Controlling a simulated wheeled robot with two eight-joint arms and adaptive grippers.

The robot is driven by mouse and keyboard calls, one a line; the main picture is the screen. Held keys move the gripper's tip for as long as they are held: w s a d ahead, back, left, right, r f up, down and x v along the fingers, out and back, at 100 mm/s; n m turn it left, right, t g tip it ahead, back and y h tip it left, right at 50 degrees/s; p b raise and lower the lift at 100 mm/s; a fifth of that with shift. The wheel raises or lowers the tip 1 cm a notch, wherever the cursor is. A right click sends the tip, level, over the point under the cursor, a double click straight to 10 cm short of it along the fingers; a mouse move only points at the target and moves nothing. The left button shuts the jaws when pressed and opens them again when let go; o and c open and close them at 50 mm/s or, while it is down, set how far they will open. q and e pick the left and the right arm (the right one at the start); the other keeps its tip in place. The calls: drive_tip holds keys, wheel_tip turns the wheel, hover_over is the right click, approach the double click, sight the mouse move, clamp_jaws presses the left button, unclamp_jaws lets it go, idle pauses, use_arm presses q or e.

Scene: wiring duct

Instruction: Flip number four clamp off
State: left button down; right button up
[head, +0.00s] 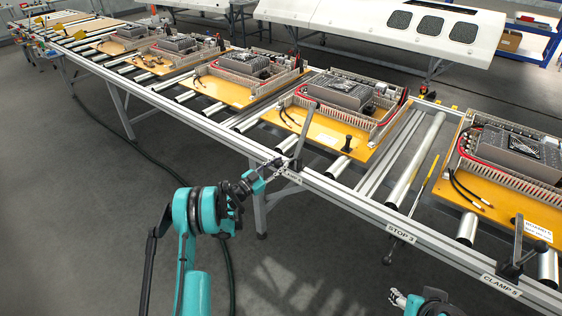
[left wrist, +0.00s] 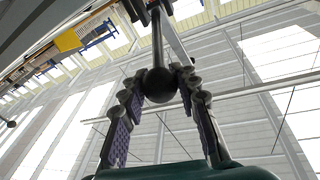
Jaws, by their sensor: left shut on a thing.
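The number four clamp (head: 305,132) stands on the conveyor's front rail, beside the label ending in 4, which my left gripper partly covers. Its grey arm points upward, tilted slightly right. My left gripper (head: 277,166) reaches in from the front, at the clamp's base. In the left wrist view, a black ball knob (left wrist: 160,84) on a rod sits between the two fingers of my left gripper (left wrist: 162,88), which are shut on it. My right gripper (head: 397,298) is low at the bottom right, away from the rail; its finger opening is too small to tell.
A yellow board (head: 325,135) with a grey unit lies on the rollers behind the clamp. Clamp 5 (head: 516,245) stands at the right and the stop 3 lever (head: 393,250) hangs below the rail. Floor in front is clear, apart from a cable.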

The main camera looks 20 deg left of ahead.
use_arm(q)
drive_tip(key=shift+s+a+f+t+h, duration=0.1)
drive_tip(key=shift+s+f+t+h, duration=0.15)
drive_tip(key=shift+f+h, duration=0.2)
drive_tip(key=shift+f, duration=0.1)
drive_tip(key=c, duration=1.1)
unclamp_jaws()
drive_tip(key=v, duration=1.2)
drive_tip(key=shift+s, duration=0.1)
